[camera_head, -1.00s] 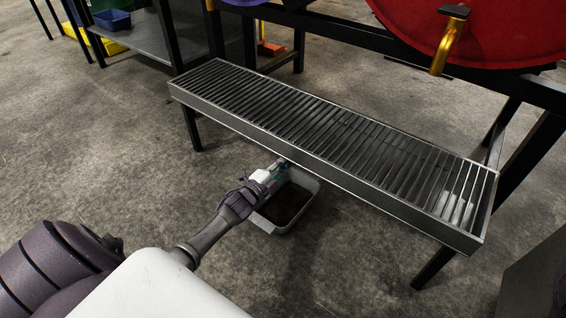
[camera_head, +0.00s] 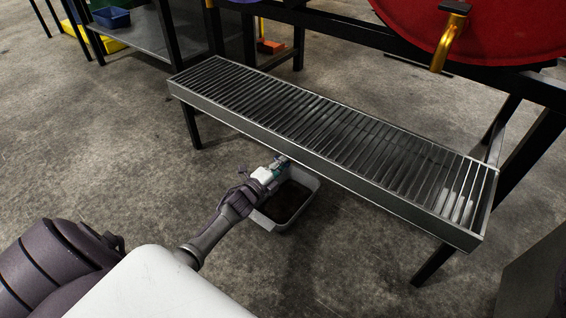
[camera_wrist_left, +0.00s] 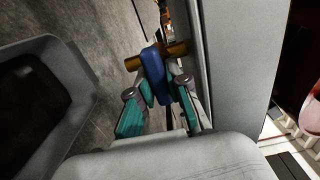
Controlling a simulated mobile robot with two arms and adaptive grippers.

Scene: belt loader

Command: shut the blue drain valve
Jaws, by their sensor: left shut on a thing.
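In the left wrist view the blue drain valve handle (camera_wrist_left: 156,75) sits on a short brass pipe (camera_wrist_left: 134,63) beside the grey wall of the drip trough (camera_wrist_left: 232,70). The handle looks crosswise to the pipe from this angle. My left gripper (camera_wrist_left: 160,86) has its teal-padded fingers on either side of the handle and is shut on it. In the head view my left gripper (camera_head: 280,163) reaches to the front lower edge of the slatted trough (camera_head: 330,123). The valve is too small and covered to make out there. My right gripper is not in view.
A grey catch pan (camera_head: 258,217) with dark contents stands on the floor below the gripper; it also shows in the left wrist view (camera_wrist_left: 75,55). A red disc (camera_head: 480,28) with a yellow handle (camera_head: 449,38) is at the upper right. The floor in front is clear.

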